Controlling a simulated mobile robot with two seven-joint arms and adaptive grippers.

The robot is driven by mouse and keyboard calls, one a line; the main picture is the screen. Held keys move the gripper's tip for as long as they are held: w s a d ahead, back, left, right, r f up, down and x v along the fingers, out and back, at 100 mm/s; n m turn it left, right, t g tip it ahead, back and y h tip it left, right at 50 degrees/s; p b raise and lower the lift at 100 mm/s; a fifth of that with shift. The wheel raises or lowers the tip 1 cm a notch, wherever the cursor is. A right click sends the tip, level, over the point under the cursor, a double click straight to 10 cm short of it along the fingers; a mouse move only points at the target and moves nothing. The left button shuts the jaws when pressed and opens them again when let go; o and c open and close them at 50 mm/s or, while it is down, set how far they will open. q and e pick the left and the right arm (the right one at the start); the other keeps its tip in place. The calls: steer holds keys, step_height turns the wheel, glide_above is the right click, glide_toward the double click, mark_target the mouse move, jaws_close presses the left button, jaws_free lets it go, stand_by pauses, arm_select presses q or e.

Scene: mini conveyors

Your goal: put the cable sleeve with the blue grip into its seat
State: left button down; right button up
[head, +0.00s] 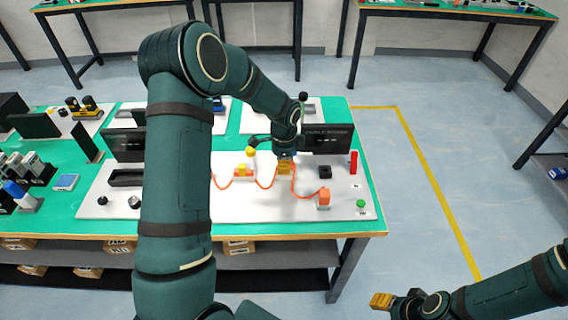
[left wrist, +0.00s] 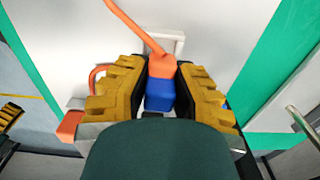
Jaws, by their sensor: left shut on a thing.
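The cable sleeve with the blue grip (left wrist: 160,96) is between the yellow fingers of my left gripper (left wrist: 163,82). Its orange body (left wrist: 162,68) points away from the palm, with an orange cable running from it. A pale square frame (left wrist: 181,44) lies just beyond the sleeve; I cannot tell whether they touch. In the head view my left gripper (head: 285,168) is low over the white board, and its fingers hide the sleeve. My right gripper (head: 381,301) is off the table at the lower right, far from the sleeve; its finger gap is unclear.
The white board (head: 270,207) carries an orange cable, an orange block (head: 323,199), another orange piece with a yellow top (head: 243,172), a black socket (head: 325,171), a red upright bar (head: 353,162) and a green button (head: 361,203). A dark screen (head: 327,139) stands behind.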

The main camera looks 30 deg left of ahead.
arm_select(q)
steer(key=shift+f, duration=0.25)
stand_by(0.4)
steer(key=shift+f+b, duration=0.35)
steer(key=shift+f, duration=0.35)
steer(key=c, duration=0.9)
jaws_free()
steer(key=shift+r, duration=0.1)
steer(key=shift+o, duration=0.2)
step_height(320, 180, up, 12)
